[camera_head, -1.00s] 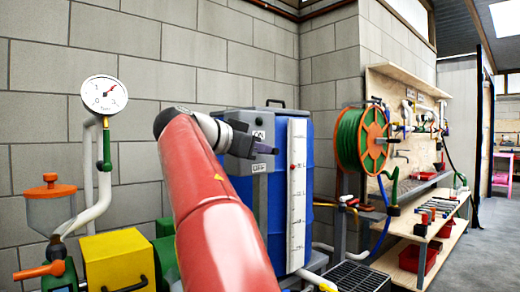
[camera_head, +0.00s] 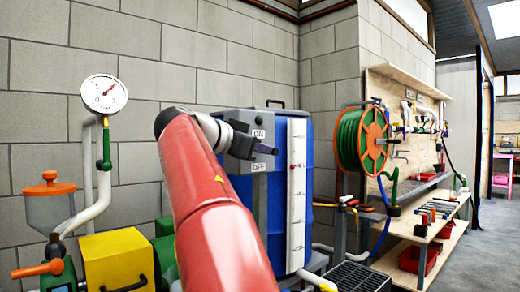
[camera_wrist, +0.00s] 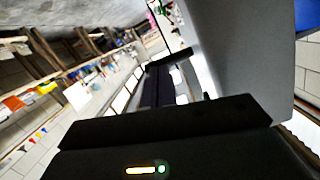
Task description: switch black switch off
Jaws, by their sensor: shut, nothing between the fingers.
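A grey box (camera_head: 236,184) stands in front of a blue barrel, with an ON label (camera_head: 258,133) above and an OFF label (camera_head: 258,167) below. My gripper (camera_head: 270,149) is in front of the box, between the two labels in the picture. Its dark fingers are shut and empty. They also show in the wrist view (camera_wrist: 163,82), beside a large grey surface (camera_wrist: 235,55) that looks like the box. I cannot make out the black switch itself; my gripper covers the area between the labels. I cannot tell whether the fingers touch it.
The blue barrel (camera_head: 273,205) has a white level scale (camera_head: 297,190). A green hose reel (camera_head: 352,140) stands to the right, with shelves beyond. A pressure gauge (camera_head: 104,94), an orange-topped funnel (camera_head: 50,205) and a yellow box (camera_head: 113,258) are at the left. Open floor lies at far right.

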